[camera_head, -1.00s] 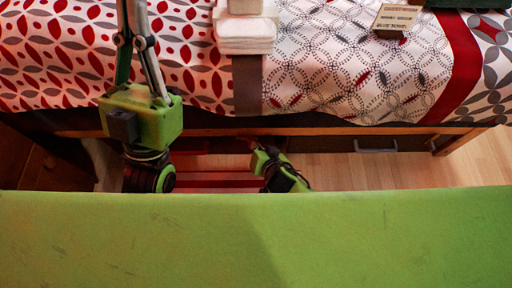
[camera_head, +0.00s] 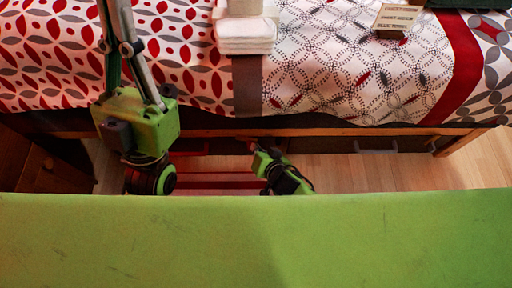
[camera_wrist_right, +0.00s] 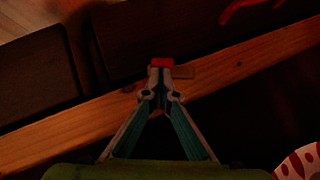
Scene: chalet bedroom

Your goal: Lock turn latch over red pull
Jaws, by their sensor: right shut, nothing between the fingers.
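My right gripper (camera_wrist_right: 160,85) is shut, its fingertips meeting at a small red piece (camera_wrist_right: 160,62) by the wooden bed rail. A short wooden piece (camera_wrist_right: 184,72), perhaps the turn latch, sits just right of the tips. A curved red pull (camera_wrist_right: 248,8) shows on the dark panel at upper right of the wrist view. In the head view my right gripper (camera_head: 258,150) is below the bed edge, its tips small and dark. My left gripper (camera_head: 118,35) points up over the quilt at left, with its tips cut off by the frame.
The patterned quilt (camera_head: 330,65) covers the bed, with folded white towels (camera_head: 245,35) and a small sign (camera_head: 397,18) on top. A wooden rail (camera_head: 330,131) runs below it. Red bars (camera_head: 215,182) lie low beneath. Wooden floor (camera_head: 380,170) is bare at right.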

